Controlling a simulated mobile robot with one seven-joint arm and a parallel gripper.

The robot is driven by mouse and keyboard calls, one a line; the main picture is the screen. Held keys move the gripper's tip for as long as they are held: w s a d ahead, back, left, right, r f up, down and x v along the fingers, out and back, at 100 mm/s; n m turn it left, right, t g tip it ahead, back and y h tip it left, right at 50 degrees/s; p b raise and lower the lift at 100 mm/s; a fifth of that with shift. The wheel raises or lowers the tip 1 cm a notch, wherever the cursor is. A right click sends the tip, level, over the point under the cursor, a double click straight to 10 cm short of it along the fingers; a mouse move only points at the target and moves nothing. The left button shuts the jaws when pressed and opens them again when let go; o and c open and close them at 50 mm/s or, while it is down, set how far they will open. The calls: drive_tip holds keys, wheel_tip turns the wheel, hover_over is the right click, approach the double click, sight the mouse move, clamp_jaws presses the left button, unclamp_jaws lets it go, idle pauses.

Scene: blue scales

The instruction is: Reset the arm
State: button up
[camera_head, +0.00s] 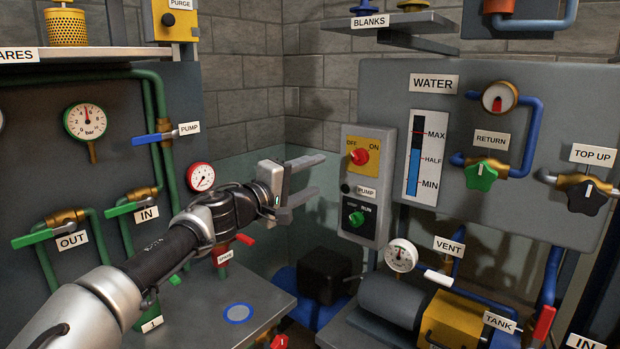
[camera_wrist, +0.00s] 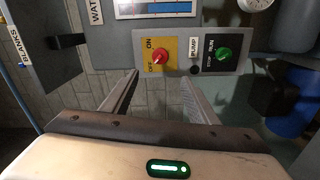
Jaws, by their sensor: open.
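My gripper (camera_head: 305,178) is open and empty in the middle of the head view, with its two fingers pointing right. In the wrist view, my gripper (camera_wrist: 156,90) shows its two fingers apart with only floor and wall between them. The pump switch box (camera_head: 367,187) is just right of the fingertips in the picture, and I see no contact. It carries a red OFF/ON knob (camera_head: 360,156) on a yellow plate and a green RUN knob (camera_head: 356,218). Both the red knob (camera_wrist: 160,56) and the green knob (camera_wrist: 223,54) also show in the wrist view, beyond the fingers.
At left a grey panel bears green pipes, a gauge (camera_head: 86,121) and lever valves. At right a panel holds the water level gauge (camera_head: 421,157) and valve knobs. Below are a grey bench (camera_head: 190,307), a black box (camera_head: 324,276) and a pump motor (camera_head: 391,299).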

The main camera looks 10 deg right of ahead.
drive_tip(key=s+d+f+m+g+y, duration=0.1)
drive_tip(key=s+d+f+m+g, duration=0.15)
drive_tip(key=d+f, duration=0.45)
drive_tip(key=s+d+f+m+g+y, duration=0.2)
drive_tip(key=s+d+f+g, duration=0.2)
drive_tip(key=d+f, duration=0.25)
drive_tip(key=s+a+f+m+g+y, duration=0.1)
drive_tip(key=s+f+m+g+y, duration=0.1)
drive_tip(key=s+f+y, duration=0.55)
drive_tip(key=s+a+r+t+y, duration=0.2)
drive_tip(key=s+a+r, duration=0.4)
drive_tip(key=s, duration=0.4)
drive_tip(key=s+a+r+t+y, duration=0.1)
drive_tip(key=s+a+r+y, duration=0.15)
drive_tip(key=s+a, duration=0.75)
wheel_tip(320, 180, up, 14)
drive_tip(key=s+d+p, duration=0.1)
drive_tip(key=p, duration=1.2)
drive_tip(key=shift+s+n+h, duration=0.15)
drive_tip(key=shift+n+h, duration=0.25)
drive_tip(key=shift+n, duration=0.05)
drive_tip(key=shift+d+r, duration=0.1)
